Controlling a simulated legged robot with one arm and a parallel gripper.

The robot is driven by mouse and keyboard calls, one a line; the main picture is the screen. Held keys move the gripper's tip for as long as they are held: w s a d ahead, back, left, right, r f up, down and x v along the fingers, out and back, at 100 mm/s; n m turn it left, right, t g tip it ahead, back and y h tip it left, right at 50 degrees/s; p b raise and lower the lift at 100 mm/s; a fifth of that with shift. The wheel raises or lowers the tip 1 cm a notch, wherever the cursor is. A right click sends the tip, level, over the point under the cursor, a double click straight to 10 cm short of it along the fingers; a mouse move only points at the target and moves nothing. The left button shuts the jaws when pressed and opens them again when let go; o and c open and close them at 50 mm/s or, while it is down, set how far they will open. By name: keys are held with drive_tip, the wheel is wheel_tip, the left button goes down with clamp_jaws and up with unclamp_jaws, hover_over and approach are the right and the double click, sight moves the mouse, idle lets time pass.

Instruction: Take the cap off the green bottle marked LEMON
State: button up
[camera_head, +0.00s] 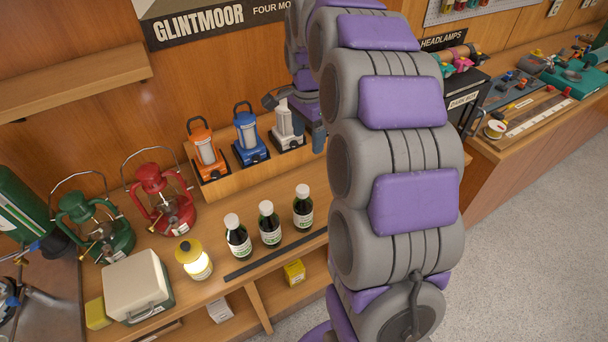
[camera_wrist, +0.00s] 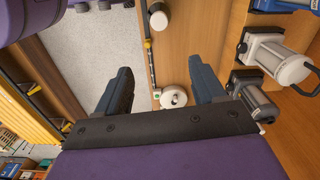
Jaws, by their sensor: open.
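Three dark green bottles with white caps and pale labels stand in a row on the wooden counter in the head view: left bottle (camera_head: 238,240), middle bottle (camera_head: 270,226), right bottle (camera_head: 303,210). The label words are too small to read, so I cannot tell which is LEMON. All three caps are on. In the wrist view my gripper (camera_wrist: 161,82) is open and points down at the counter. Another white cap (camera_wrist: 158,17) shows at the top.
Orange (camera_head: 205,150), blue (camera_head: 248,138) and white (camera_head: 287,125) lanterns stand on a raised step behind the bottles. A lit yellow lantern (camera_head: 194,260) stands left of them. A black strip (camera_head: 275,256) runs along the counter's front edge. Floor lies beyond.

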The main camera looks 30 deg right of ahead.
drive_tip(key=a, duration=0.2)
hover_over(304, 188)
drive_tip(key=d, duration=0.1)
wheel_tip(304, 188, down, 11)
drive_tip(key=shift+f+b, duration=0.2)
drive_tip(key=shift+b, duration=0.25)
drive_tip(key=shift+a+f, duration=0.1)
drive_tip(key=shift+f, duration=0.2)
drive_tip(key=shift+a+f, duration=0.2)
drive_tip(key=shift+a, duration=0.5)
drive_tip(key=f, duration=0.5)
drive_tip(key=shift+d+b, duration=0.25)
drive_tip(key=shift+b, duration=0.05)
drive_tip(key=shift+d, duration=0.35)
drive_tip(key=shift+a+r, duration=0.1)
drive_tip(key=shift+a, duration=0.7)
drive_tip(key=c, duration=0.5)
drive_tip(key=shift+c, duration=0.9)
drive_tip(key=shift+d, duration=0.2)
drive_tip(key=c, duration=0.3)
drive_tip(key=shift+d, duration=0.35)
drive_tip(key=shift+c, duration=0.7)
